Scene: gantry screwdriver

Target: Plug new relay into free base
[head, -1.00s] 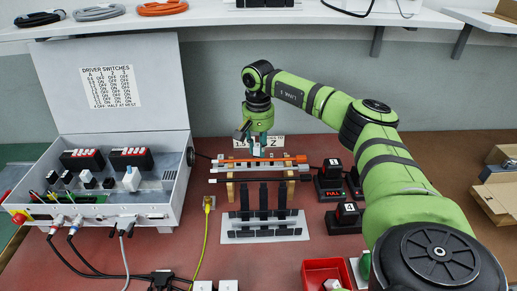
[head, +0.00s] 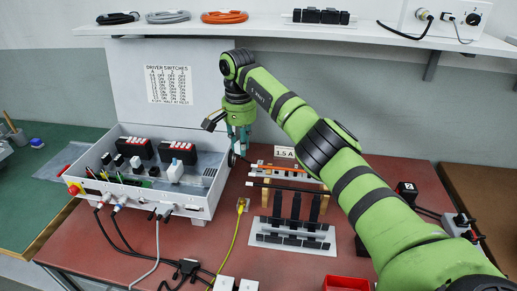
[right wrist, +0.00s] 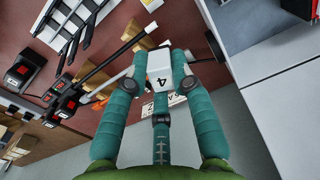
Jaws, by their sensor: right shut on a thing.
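My right gripper (head: 238,150) is just right of the open control box (head: 195,205), about level with its back right corner. In the head view the block is not clearly visible. Inside the box stand a larger white block (head: 175,170), a small white-topped one (head: 135,163) and small dark blocks (head: 119,161). I cannot tell which is a free base. My left gripper is not in view.
The box's raised lid (head: 172,85) carries a switch chart. Right of the box is a rack of black bars (head: 295,208) with rods behind it. A yellow cable (head: 236,235) and a red bin (head: 346,284) are in front. A shelf (head: 290,32) runs above.

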